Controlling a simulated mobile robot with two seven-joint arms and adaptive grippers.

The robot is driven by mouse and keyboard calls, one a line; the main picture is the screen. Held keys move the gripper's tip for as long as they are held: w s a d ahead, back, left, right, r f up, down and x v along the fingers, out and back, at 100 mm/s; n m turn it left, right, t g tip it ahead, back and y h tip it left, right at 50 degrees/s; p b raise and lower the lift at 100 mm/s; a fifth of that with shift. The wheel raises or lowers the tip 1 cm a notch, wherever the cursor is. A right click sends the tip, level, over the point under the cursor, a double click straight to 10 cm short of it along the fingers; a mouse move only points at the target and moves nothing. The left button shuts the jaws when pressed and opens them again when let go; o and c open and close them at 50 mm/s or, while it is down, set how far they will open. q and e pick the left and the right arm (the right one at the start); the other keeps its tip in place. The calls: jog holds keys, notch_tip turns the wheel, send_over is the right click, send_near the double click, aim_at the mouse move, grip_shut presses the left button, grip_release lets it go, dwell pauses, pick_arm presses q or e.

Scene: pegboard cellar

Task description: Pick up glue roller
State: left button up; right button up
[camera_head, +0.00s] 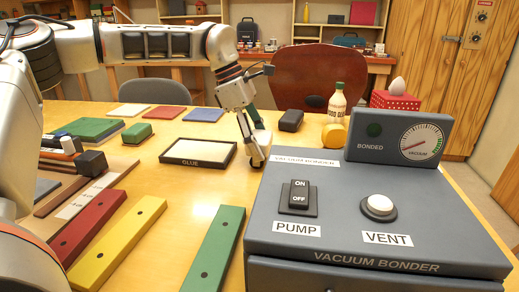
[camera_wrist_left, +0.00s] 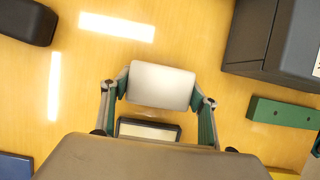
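The glue roller (camera_head: 260,147) has a pale, whitish body with a dark part at its lower end. It is beside the right end of the black glue tray (camera_head: 198,162), close to the table. My left gripper (camera_head: 252,122) points down from above, with its fingers around the roller. In the left wrist view, the roller (camera_wrist_left: 160,86) fills the gap between the green finger pads, which appear to touch it on both sides. The part of the roller below its top is hidden there. My right gripper is not in view.
The grey vacuum bonder (camera_head: 375,230) stands close on the right. A dark block (camera_head: 290,120), a bottle (camera_head: 337,102) and a yellow cylinder (camera_head: 333,135) are behind it. Coloured bars, including a green one (camera_head: 212,255), lie in front. Flat coloured pieces lie at the back left.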

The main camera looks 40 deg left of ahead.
pick_arm(q)
jog(key=shift+r, duration=0.1)
jog(key=shift+c, duration=0.2)
notch_tip(320, 180, up, 12)
jog(key=p, duration=0.2)
notch_tip(320, 180, up, 7)
send_over(259, 136)
jog(key=shift+w+r+p, duration=0.1)
jog(key=shift+r+p, duration=0.2)
jog(key=shift+r, duration=0.1)
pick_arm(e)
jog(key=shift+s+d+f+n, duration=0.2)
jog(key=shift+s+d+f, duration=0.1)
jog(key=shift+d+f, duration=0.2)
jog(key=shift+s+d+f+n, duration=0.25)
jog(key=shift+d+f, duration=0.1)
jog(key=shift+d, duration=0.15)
